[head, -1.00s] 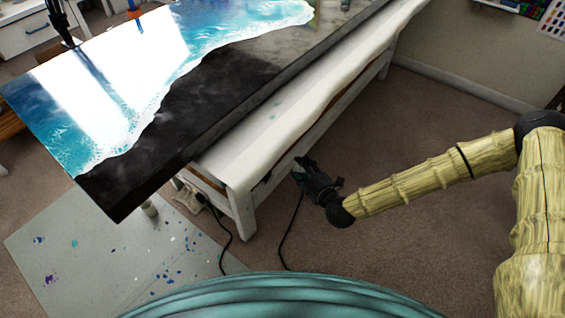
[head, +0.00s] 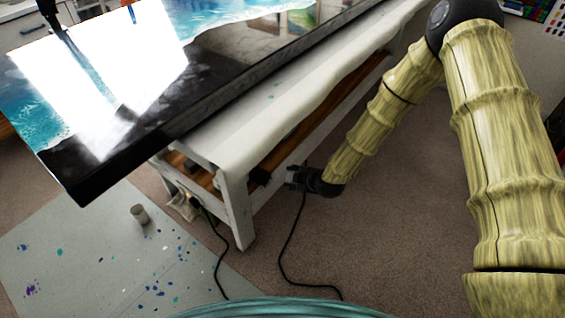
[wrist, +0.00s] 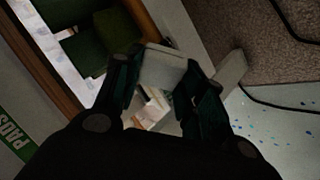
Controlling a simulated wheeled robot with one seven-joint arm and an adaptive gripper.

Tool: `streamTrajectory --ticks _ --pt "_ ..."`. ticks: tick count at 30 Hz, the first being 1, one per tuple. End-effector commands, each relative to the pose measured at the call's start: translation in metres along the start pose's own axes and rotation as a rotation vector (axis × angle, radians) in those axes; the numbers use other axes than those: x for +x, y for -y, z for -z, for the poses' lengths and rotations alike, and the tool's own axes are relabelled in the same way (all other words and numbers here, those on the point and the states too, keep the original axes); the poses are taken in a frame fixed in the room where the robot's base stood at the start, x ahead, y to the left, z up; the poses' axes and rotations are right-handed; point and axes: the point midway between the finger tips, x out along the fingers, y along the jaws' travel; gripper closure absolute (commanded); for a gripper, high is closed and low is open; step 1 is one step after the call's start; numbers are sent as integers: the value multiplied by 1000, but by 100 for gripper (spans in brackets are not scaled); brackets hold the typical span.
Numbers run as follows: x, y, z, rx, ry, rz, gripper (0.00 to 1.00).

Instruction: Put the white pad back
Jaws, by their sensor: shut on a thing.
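A small pale, blocky piece, which looks like the white pad (wrist: 163,67), sits between the fingertips in the wrist view. My gripper (wrist: 161,84) is shut on it, with one dark finger on each side. In the head view my gripper (head: 291,178) is low beside the long side of the white workbench (head: 245,130), near its lower wooden shelf. The pad cannot be made out there.
Dark green blocks (wrist: 86,47) lie near the wooden edge in the wrist view. A bench leg (head: 238,215) and a black cable (head: 290,235) are close to my gripper. A small cup (head: 139,214) stands on the paint-spotted floor sheet (head: 75,255).

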Motion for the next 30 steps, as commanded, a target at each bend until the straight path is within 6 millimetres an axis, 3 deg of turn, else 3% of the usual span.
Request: streamTrajectory --ticks 14,23,30 --pt "48 -1 -45 200 116 159 82" --pt "68 -16 -83 383 200 237 82" --pt "76 -41 -123 593 274 278 82"
